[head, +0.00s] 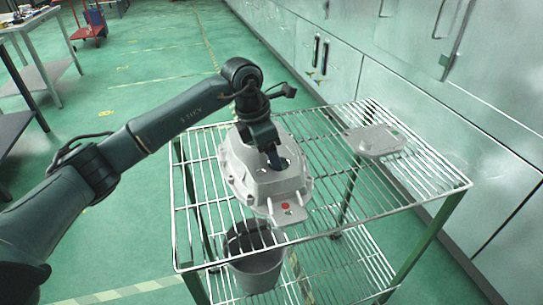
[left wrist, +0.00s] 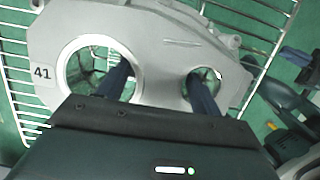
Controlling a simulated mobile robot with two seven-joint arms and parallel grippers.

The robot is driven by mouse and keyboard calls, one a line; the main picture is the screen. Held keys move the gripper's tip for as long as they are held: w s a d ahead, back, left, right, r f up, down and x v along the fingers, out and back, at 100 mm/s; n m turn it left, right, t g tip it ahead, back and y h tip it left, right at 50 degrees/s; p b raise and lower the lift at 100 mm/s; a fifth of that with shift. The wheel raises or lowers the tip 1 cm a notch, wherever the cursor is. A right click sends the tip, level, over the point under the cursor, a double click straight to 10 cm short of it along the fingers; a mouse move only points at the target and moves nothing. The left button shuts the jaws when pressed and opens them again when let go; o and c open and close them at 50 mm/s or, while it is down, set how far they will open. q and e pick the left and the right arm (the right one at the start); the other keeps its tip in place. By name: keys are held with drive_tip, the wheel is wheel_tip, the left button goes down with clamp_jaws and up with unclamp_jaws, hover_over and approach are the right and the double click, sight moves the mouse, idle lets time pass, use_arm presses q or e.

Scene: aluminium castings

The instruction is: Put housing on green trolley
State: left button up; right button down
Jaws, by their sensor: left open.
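The grey cast housing (head: 255,180) appears to rest on the wire top shelf of the green-legged trolley (head: 340,190). A red dot shows on its front lug. My left gripper (head: 272,158) is open and right at the housing, its fingers partly hidden by the wrist. In the left wrist view, the housing (left wrist: 170,45) has a label "41", a large round opening and a smaller one. One finger of my left gripper (left wrist: 160,74) overlaps the large opening, the other the smaller one. I cannot tell how deep they reach. My right gripper is not in view.
A flat grey casting (head: 374,140) lies on the shelf's far right. A grey bucket (head: 255,262) stands on the lower shelf. Metal cabinets (head: 340,75) line the right side. A red cart (head: 88,30) and a workbench (head: 40,22) are at the back left. Green floor between is clear.

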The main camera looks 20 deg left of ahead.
use_arm(q)
drive_tip(key=v, duration=1)
drive_tip(key=shift+r, duration=0.2)
